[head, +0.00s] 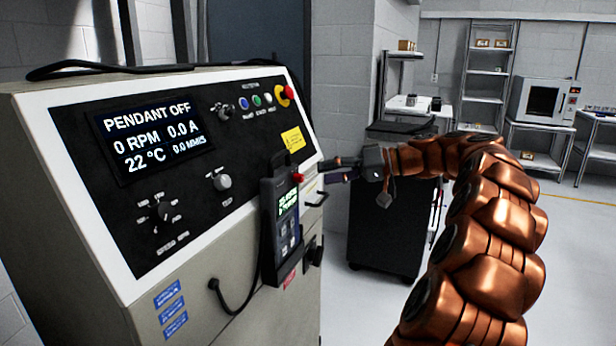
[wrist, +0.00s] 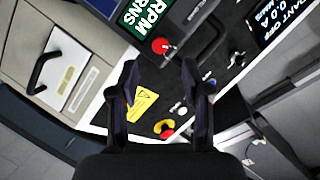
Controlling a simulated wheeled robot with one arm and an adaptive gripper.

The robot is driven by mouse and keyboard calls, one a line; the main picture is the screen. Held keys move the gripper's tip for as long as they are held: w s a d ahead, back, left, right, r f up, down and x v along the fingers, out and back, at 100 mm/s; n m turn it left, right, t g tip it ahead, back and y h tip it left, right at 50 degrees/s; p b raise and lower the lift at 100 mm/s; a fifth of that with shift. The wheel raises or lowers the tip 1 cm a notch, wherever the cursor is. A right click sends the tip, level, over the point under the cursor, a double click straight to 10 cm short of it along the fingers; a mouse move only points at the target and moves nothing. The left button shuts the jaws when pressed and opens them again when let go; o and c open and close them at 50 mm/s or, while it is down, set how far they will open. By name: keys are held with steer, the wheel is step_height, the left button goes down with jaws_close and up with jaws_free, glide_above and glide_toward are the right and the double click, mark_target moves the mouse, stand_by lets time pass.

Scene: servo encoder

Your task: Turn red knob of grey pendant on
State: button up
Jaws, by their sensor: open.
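The grey pendant (head: 281,220) hangs on the front right of the machine cabinet, with a lit green-text screen. Its red knob (head: 297,177) sits at its top right corner. In the wrist view the red knob (wrist: 161,46) lies just ahead of the fingertips, nearer the left finger, and the pendant (wrist: 176,18) fills the top middle. My gripper (head: 333,168) reaches in from the right beside the pendant's top. In the wrist view my gripper (wrist: 160,75) is open, with nothing between its fingers. The cabinet display (head: 153,136) reads PENDANT OFF.
A handle (head: 316,199) juts from the cabinet beside the pendant. A dark cart (head: 388,232) stands behind my arm. Open floor lies to the right.

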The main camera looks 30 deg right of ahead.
mark_target(303, 177)
steer(key=shift+p+x, duration=0.35)
steer(key=shift+x, duration=2.45)
jaws_close()
